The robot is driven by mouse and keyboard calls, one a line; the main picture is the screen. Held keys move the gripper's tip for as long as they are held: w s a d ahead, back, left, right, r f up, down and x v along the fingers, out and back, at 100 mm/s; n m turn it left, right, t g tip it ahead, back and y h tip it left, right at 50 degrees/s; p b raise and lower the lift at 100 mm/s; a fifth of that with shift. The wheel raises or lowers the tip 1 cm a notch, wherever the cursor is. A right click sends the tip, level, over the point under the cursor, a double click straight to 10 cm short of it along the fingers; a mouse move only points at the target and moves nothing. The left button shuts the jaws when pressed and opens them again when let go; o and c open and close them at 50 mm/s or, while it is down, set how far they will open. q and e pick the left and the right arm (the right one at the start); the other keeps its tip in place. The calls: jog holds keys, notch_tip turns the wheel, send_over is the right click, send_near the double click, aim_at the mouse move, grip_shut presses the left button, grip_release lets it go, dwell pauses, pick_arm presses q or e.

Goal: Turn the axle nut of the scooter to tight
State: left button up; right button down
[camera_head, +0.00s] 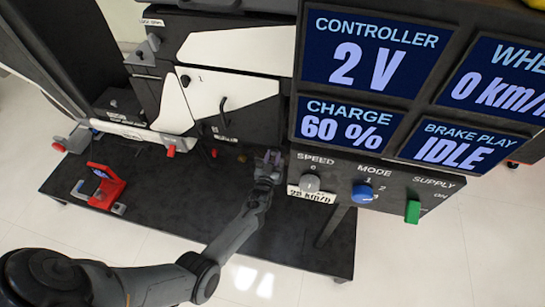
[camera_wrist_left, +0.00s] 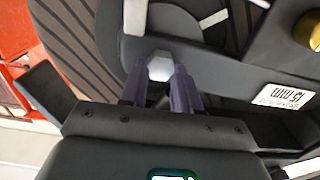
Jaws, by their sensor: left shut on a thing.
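The axle nut (camera_wrist_left: 159,67) is a pale hexagonal nut at the hub of the scooter's wheel, in the left wrist view. The dark treaded tyre (camera_wrist_left: 85,45) curves past it on the left. My left gripper (camera_wrist_left: 159,84) has its two purple fingers on either side of the nut and is shut on it. In the head view my left gripper (camera_head: 268,160) reaches in beside the control panel, and the nut is hidden there. A dark arm of the frame with a white 15 mm label (camera_wrist_left: 285,97) runs right of the nut. My right gripper is not in view.
The display panel (camera_head: 400,90) reads controller 2 V, charge 60 %, brake play IDLE. Below it are a grey speed knob (camera_head: 309,183), blue mode knob (camera_head: 362,193) and green supply switch (camera_head: 412,211). A red device (camera_head: 103,187) stands on the dark platform (camera_head: 170,215), whose front is mostly clear.

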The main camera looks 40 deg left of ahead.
pick_arm(q)
jog(key=m, duration=0.5)
jog(key=shift+d+m, duration=0.1)
jog(key=shift+m, duration=0.3)
jog(key=shift+f, duration=0.1)
jog(key=o, duration=1.1)
jog(key=shift+w, duration=0.15)
jog(key=shift+c, duration=0.2)
